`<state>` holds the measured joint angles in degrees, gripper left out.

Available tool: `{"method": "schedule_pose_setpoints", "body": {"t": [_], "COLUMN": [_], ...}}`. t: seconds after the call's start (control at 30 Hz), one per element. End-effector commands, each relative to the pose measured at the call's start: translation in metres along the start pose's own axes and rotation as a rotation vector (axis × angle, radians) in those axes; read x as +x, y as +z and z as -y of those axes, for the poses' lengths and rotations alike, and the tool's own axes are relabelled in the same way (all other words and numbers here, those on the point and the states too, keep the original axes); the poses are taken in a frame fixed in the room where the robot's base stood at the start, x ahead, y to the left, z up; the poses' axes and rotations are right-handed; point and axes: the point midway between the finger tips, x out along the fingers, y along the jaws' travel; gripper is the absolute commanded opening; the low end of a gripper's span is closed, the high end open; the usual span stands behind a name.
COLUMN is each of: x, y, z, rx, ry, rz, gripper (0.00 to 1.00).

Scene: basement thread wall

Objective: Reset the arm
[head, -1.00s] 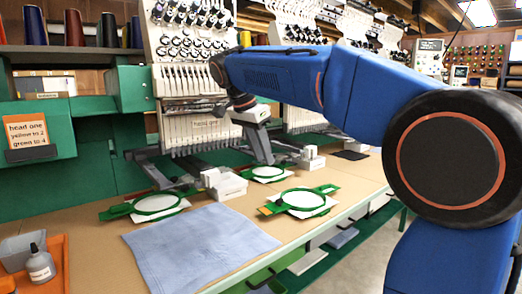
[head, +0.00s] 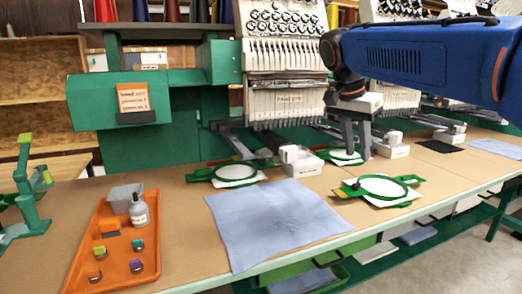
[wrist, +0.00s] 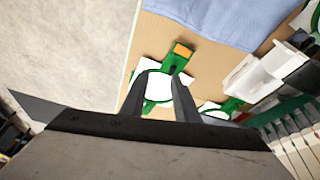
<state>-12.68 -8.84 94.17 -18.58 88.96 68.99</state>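My blue arm (head: 430,55) reaches in from the right in the head view and bends down to my gripper (head: 364,156). The gripper hangs over the bench, in front of the embroidery machines. In the wrist view my gripper (wrist: 163,78) has its two dark fingers apart. A green hoop with white fabric (wrist: 158,90) shows beyond and between the fingers, lower down on the bench. Nothing is seen held.
The bench (head: 180,215) carries a blue cloth (head: 272,222), green hoops (head: 236,172) (head: 384,188), white boxes (head: 300,162) and an orange tray (head: 85,250) with a bottle (head: 139,211). A green stand (head: 26,190) is at left. Embroidery machine (head: 286,75) stands behind.

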Motion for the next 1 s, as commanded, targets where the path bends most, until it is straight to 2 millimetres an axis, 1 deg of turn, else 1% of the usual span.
{"method": "schedule_pose_setpoints", "body": {"t": [0.03,0.1,0.17,0.37,0.6,0.8,0.9,1.0], "x": [0.007,0.019,0.029,0.067,0.119,0.165,0.185,0.199], "y": [0.007,0.017,0.027,0.063,0.113,0.157,0.175,0.187], "z": [-0.017,-0.035,-0.05,-0.098,-0.15,-0.188,-0.202,-0.21], "rx": [-0.046,-0.123,-0.185,-0.386,-0.609,-0.777,-0.841,-0.887], "ry": [-0.017,-0.043,-0.066,-0.148,-0.248,-0.324,-0.353,-0.372], "rz": [0.008,0.019,0.027,0.037,0.017,-0.024,-0.047,-0.066], "gripper": [0.28,0.28,0.28,0.28,0.28,0.28,0.28,0.28]}}
